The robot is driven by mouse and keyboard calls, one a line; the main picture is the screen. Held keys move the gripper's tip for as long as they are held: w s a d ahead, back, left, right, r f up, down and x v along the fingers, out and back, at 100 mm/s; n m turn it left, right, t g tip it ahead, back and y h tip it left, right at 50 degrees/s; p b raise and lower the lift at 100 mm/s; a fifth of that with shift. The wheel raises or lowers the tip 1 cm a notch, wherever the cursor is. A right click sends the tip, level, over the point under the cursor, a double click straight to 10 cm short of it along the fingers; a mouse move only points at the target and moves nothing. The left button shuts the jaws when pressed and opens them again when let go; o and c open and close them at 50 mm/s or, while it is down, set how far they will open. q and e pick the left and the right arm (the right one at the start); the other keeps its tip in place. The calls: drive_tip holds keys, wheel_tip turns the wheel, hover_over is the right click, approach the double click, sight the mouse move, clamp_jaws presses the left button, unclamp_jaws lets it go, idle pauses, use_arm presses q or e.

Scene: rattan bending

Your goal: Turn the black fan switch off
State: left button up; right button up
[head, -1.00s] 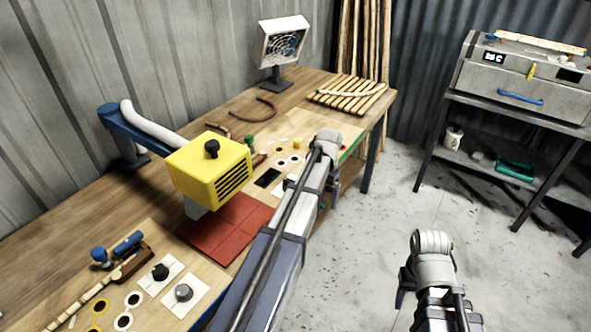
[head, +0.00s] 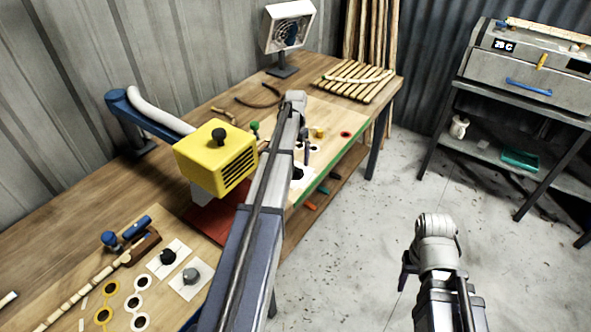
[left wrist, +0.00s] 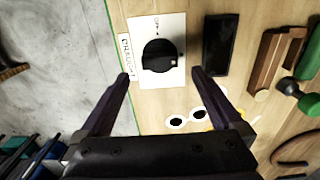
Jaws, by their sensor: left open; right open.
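A round black switch knob (left wrist: 159,58) sits on a white plate (left wrist: 147,22) in the left wrist view. An OFF-like mark is above it, and a small pale mark shows on its lower right. In the head view, my left gripper (head: 306,148) hangs over the workbench's front edge, largely hiding this knob. The fan (head: 288,28) stands at the back. My right gripper (head: 406,278) is over the floor at right.
A yellow machine (head: 216,160) stands left of my left arm. Another black knob (head: 168,257) and a grey knob (head: 190,276) are at the near left. A black rectangle (left wrist: 220,45) and wooden tools (left wrist: 268,62) lie beside the switch.

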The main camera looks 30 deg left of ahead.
sight(296, 168)
use_arm(q)
wheel_tip(296, 168, down, 6)
drive_tip(key=b, duration=0.4)
drive_tip(key=shift+r+b, duration=0.2)
drive_tip(key=shift+b, duration=0.1)
drive_tip(key=shift+r, duration=0.1)
drive_tip(key=c, duration=1.3)
